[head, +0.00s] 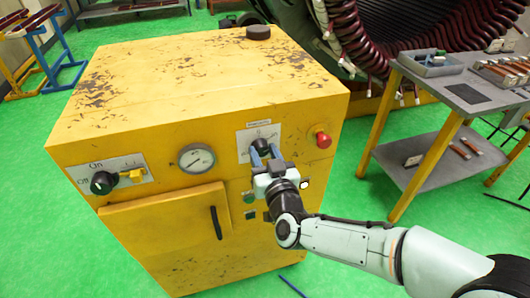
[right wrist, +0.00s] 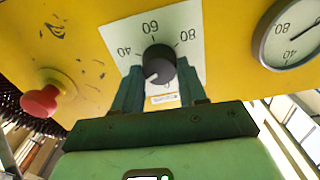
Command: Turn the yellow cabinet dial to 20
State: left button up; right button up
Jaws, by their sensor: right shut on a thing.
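The yellow cabinet (head: 195,85) stands in front of me. Its black dial (head: 263,146) sits on a white scale plate on the front panel, partly behind my right gripper (head: 266,156). In the right wrist view the dial (right wrist: 160,60) shows a small light mark toward its lower left, and the marks 40, 60 and 80 show around it. I cannot read the exact setting. The fingers of my right gripper (right wrist: 159,86) are on either side of the dial, shut on it. My left gripper is not in view.
A red push button (head: 323,140) is right of the dial, and a round gauge (head: 197,158) is left of it. A black On/Off knob (head: 102,182) is farther left. A grey workbench (head: 462,97) with trays stands at right. A black puck (head: 258,32) lies on top of the cabinet.

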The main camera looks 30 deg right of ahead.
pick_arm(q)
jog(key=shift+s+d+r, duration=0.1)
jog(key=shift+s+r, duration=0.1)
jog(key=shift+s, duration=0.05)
pick_arm(e)
jog(key=shift+n, duration=0.6)
jog(key=shift+f, duration=0.1)
jog(key=o, duration=1.1)
jog(key=shift+c, duration=0.2)
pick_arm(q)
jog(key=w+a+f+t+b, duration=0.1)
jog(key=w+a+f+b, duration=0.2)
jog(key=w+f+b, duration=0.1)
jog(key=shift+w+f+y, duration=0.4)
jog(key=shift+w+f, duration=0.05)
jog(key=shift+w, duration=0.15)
pick_arm(e)
jog(key=v, duration=1.3)
jog(key=shift+s, duration=0.2)
